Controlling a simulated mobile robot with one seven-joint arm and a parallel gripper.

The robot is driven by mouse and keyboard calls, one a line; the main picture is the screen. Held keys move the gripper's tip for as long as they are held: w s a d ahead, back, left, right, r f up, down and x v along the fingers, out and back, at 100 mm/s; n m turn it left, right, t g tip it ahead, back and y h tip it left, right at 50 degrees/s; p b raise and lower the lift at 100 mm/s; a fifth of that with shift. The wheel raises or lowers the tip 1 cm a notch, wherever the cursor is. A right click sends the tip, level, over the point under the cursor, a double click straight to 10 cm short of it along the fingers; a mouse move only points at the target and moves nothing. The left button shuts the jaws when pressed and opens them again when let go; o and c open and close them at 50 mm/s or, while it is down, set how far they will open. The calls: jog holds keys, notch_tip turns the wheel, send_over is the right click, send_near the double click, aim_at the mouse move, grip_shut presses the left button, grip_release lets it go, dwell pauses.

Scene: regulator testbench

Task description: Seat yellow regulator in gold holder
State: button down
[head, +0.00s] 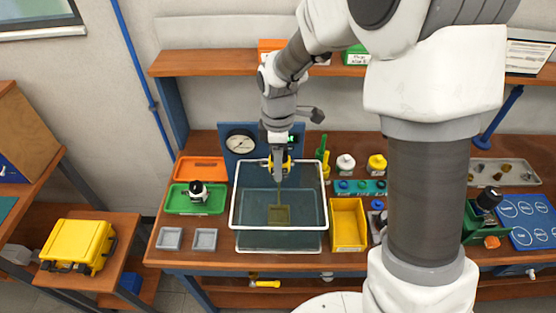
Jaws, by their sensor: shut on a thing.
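My gripper (279,173) points down over the clear, white-rimmed tank (236,224). It is shut on a small yellow thing (289,163), which looks like the yellow regulator; the fingers hide most of it, and only yellow edges show at both sides. Below it, inside the tank, is a square olive-gold piece (279,214) that looks like the gold holder, with a thin upright above it. The regulator appears to be above this square and apart from it, but I cannot tell the exact height or alignment.
A round gauge (240,141) on a blue panel stands behind the tank. A green tray (174,202) with a black-and-white piece lies left, and a yellow bin (347,226) right. White (345,162) and yellow-topped (377,163) pieces stand at back right. A shelf (210,64) runs above.

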jog(key=shift+w, duration=0.15)
jog(key=shift+f+b, duration=1.5)
jog(key=shift+f, duration=0.55)
notch_tip(320, 180, down, 6)
jog(key=b, duration=0.4)
jog(key=shift+b, duration=0.35)
dwell(4.8)
